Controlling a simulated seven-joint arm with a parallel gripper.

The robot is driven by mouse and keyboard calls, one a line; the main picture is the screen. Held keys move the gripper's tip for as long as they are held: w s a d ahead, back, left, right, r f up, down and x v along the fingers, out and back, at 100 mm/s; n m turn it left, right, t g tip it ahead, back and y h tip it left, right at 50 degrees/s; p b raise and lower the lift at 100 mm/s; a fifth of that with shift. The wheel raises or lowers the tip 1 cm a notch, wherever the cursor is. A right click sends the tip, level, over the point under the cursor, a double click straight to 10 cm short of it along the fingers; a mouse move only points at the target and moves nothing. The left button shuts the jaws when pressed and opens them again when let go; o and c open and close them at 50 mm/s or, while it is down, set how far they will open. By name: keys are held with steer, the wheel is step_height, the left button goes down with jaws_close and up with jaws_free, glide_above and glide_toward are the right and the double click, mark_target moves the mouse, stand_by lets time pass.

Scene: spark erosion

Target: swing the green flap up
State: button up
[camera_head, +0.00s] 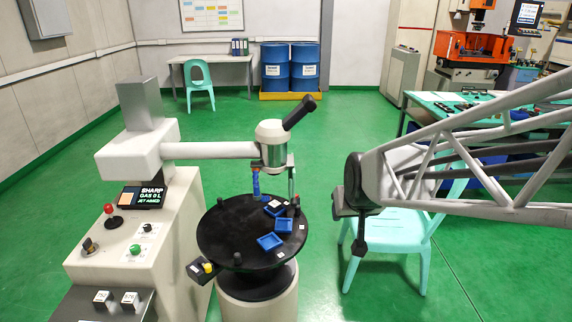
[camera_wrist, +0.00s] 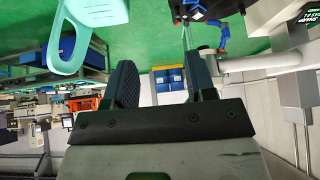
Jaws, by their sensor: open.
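A small green part (camera_head: 135,249) sits on a white plate on the sloping top of the beige console (camera_head: 180,225), at the left of the head view. It is too small to tell whether it is a flap or a button. No other green flap is clear in either view. My gripper (camera_head: 356,225) hangs right of the black round table, well away from the console. In the wrist view its two fingers (camera_wrist: 157,65) stand apart with nothing between them.
The black round table (camera_head: 225,225) carries blue trays (camera_head: 270,242) and small posts. A turquoise chair (camera_head: 400,235) stands behind my gripper. Above the round table is a machine head (camera_head: 272,140).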

steer(key=w+a+f+t, duration=0.2)
steer(key=w+f, duration=0.2)
steer(key=w, duration=0.4)
steer(key=w+a+f+t, duration=0.2)
steer(key=w+f, duration=0.1)
steer(key=w, duration=0.5)
steer(key=w+a+f+t, duration=0.2)
steer(key=w+f, duration=0.2)
steer(key=w, duration=0.4)
steer(key=w+a+f+n+t, duration=0.1)
steer(key=w+a+f+t, duration=0.1)
steer(key=w+f, duration=0.45)
steer(key=t, duration=0.3)
glide_toward(294, 200)
steer(key=w, duration=0.3)
steer(key=shift+w+a+f+h, duration=0.2)
steer(key=shift+w+f+h, duration=0.15)
steer(key=shift+f, duration=0.35)
steer(key=shift+w, duration=0.2)
steer(key=shift+w, duration=3.75)
jaws_close()
